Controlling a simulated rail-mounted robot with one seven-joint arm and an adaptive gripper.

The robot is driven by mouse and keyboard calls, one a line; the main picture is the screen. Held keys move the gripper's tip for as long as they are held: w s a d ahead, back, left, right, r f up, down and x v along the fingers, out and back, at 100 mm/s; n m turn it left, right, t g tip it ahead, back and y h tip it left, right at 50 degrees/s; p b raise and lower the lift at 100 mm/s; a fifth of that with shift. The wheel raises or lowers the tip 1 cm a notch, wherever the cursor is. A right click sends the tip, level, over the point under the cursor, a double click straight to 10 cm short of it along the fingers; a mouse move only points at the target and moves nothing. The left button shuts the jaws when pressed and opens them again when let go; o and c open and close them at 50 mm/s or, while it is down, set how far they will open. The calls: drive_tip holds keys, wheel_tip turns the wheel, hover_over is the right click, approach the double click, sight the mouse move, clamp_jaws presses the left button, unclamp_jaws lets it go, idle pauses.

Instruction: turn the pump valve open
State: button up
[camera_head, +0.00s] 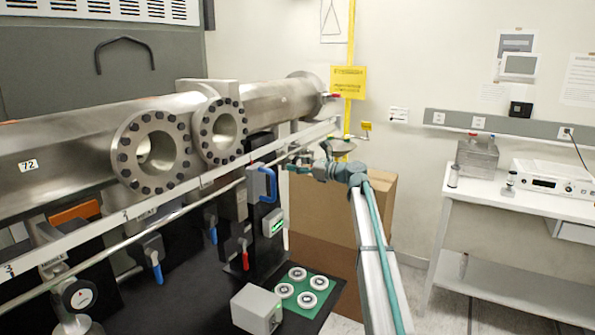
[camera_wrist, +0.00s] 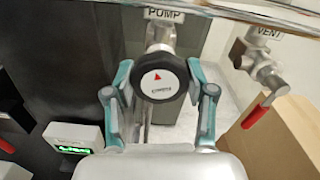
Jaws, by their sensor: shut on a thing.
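The pump valve (camera_wrist: 160,78) is under a "PUMP" label (camera_wrist: 164,15) in the wrist view. It has a round black knob with a white face and a red triangle mark that points up. My gripper (camera_wrist: 160,92) is shut on the knob, with one teal finger on each side. In the head view my gripper (camera_head: 308,167) is at the rail's far end, and I cannot make out the pump knob there.
A vent valve (camera_wrist: 265,72) with a red handle is to the right in the wrist view. A small green display (camera_wrist: 72,138) is at the left. A cardboard box (camera_head: 325,215) stands behind my arm, with a white bench (camera_head: 500,195) at the right.

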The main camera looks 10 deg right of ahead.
drive_tip(key=n+b, duration=0.4)
drive_tip(key=shift+f+n, duration=0.2)
drive_tip(key=shift+n, duration=0.1)
drive_tip(key=n+b, duration=0.3)
drive_tip(key=shift+n, duration=0.4)
drive_tip(key=n+b, duration=0.4)
drive_tip(key=shift+b, duration=0.35)
drive_tip(key=n+b, duration=0.3)
drive_tip(key=n, duration=0.1)
drive_tip(key=n+b, duration=0.4)
drive_tip(key=shift+n+b, duration=0.3)
drive_tip(key=shift+b, duration=0.05)
drive_tip(key=n+b, duration=0.3)
drive_tip(key=shift+n, duration=0.3)
drive_tip(key=n+b, duration=0.3)
drive_tip(key=shift+n+b, duration=0.3)
drive_tip(key=shift+r+n+b, duration=0.2)
drive_tip(key=shift+n+b, duration=1.15)
drive_tip(key=shift+n, duration=0.45)
